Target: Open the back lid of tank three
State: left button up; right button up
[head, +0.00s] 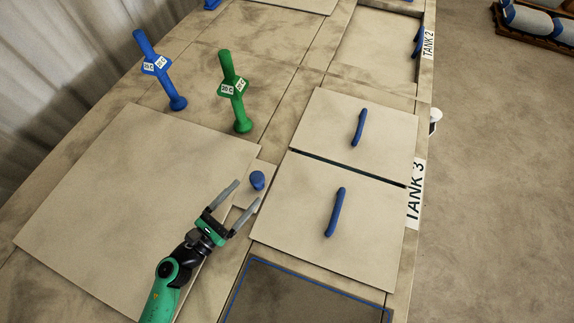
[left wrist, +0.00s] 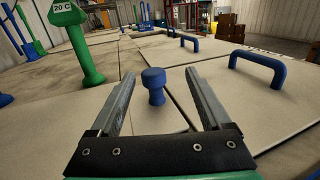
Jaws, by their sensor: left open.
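Tank three, marked by a TANK 3 label (head: 414,194), has two pale lids with blue bar handles, a farther one (head: 335,112) and a nearer one (head: 300,235); both lie flat. Left of them, a blue knob (head: 257,180) stands on a small square plate (head: 267,169) at the corner of a large flat panel (head: 110,190). My left gripper (head: 247,191) is open and empty, its fingertips close to the knob. In the left wrist view the knob (left wrist: 154,86) shows upright between the fingers, with no clear contact. My right gripper is out of view.
Blue (head: 157,68) and green (head: 234,92) upright posts with temperature tags stand beyond the panel. A dark, blue-edged opening (head: 300,295) lies at the near side. Tank 2's label (head: 428,40) is at the far right edge.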

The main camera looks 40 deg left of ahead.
aim_at(261, 172)
pick_arm(q)
jog(key=shift+s+a+f+n+y, duration=0.2)
jog(key=shift+s+f, duration=0.25)
jog(key=shift+f, duration=0.15)
jog(key=shift+s+a+f+n+y, duration=0.1)
jog(key=shift+s+a+f, duration=0.1)
jog(key=shift+s+f, duration=0.3)
jog(key=shift+a+r, duration=0.15)
jog(key=shift+w+r, duration=0.2)
jog(key=shift+w, duration=0.45)
jog(key=w+p, duration=0.1)
jog(key=w, duration=0.9)
jog(key=shift+w, duration=0.35)
grip_shut()
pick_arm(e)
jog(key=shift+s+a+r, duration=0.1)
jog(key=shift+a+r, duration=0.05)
